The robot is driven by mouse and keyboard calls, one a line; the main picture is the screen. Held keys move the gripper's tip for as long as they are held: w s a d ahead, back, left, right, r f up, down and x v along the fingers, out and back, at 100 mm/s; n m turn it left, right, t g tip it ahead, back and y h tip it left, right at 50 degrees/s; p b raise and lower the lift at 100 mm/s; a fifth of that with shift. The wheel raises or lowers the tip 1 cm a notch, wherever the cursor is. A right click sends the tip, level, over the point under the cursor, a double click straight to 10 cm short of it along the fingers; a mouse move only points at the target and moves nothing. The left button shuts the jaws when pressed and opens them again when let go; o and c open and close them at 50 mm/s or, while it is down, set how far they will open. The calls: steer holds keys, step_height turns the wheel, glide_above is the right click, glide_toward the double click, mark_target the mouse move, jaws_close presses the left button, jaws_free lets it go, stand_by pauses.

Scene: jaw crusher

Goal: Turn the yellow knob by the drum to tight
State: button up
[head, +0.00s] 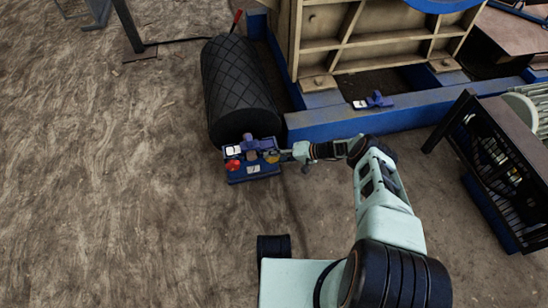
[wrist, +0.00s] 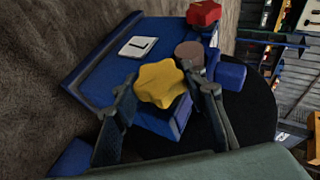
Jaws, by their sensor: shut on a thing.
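The yellow knob (wrist: 162,84) is a lobed, star-shaped knob on a blue block, large in the middle of the wrist view. In the head view the knob (head: 271,156) shows small at the right end of the blue unit (head: 253,171). My gripper (wrist: 166,95) has a dark finger on either side of the knob and is shut on it. The black ribbed drum (head: 238,88) lies just behind the blue unit in the head view. A small white plate (wrist: 138,47) with a dark mark sits on the unit. I cannot read the mark as a knob setting.
A black barred rack (head: 495,165) stands at right. The ground at left is clear.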

steer(key=shift+w, duration=0.1)
stand_by(0.6)
steer(key=o, duration=1.2)
steer(key=shift+c, duration=0.2)
steer(key=v, duration=1.2)
steer(key=shift+f, duration=0.15)
steer(key=shift+d, duration=0.1)
